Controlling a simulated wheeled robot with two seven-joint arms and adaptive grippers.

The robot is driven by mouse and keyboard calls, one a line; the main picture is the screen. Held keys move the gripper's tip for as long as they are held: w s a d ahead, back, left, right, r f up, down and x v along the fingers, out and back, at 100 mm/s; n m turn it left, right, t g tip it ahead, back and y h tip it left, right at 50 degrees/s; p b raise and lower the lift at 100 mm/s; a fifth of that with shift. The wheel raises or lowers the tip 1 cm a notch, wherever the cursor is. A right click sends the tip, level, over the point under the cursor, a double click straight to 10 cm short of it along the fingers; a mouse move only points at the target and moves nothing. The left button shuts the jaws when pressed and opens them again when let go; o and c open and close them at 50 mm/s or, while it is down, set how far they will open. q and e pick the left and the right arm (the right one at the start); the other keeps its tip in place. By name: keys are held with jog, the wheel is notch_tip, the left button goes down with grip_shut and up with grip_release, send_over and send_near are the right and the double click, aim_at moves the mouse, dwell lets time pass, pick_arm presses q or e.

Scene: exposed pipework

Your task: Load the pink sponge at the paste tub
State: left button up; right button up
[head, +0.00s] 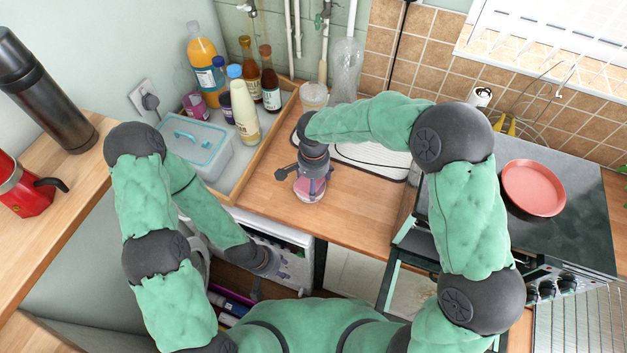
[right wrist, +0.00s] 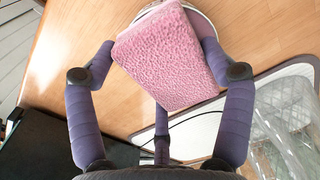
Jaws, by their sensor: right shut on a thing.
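The pink sponge (right wrist: 168,58) is a rough block between the purple fingers of my right gripper (right wrist: 160,78) in the right wrist view. My right gripper (head: 312,178) is shut on it and points down over the wooden counter in the head view. The round pale-rimmed paste tub (head: 309,194) stands right below the gripper, partly hidden by it. Its rim also shows behind the sponge in the right wrist view (right wrist: 203,22). I cannot tell whether sponge and tub touch. My left gripper (head: 266,268) hangs low before the cabinet front; its fingers are unclear.
A wooden tray (head: 262,150) at the left holds bottles and a lidded box (head: 196,148). A white mat or rack (head: 370,158) lies behind my right arm. A red pan (head: 533,188) stands on the dark hob at the right. The counter before the tub is clear.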

jog(key=shift+r+p, duration=2.05)
jog(key=shift+r, duration=1.45)
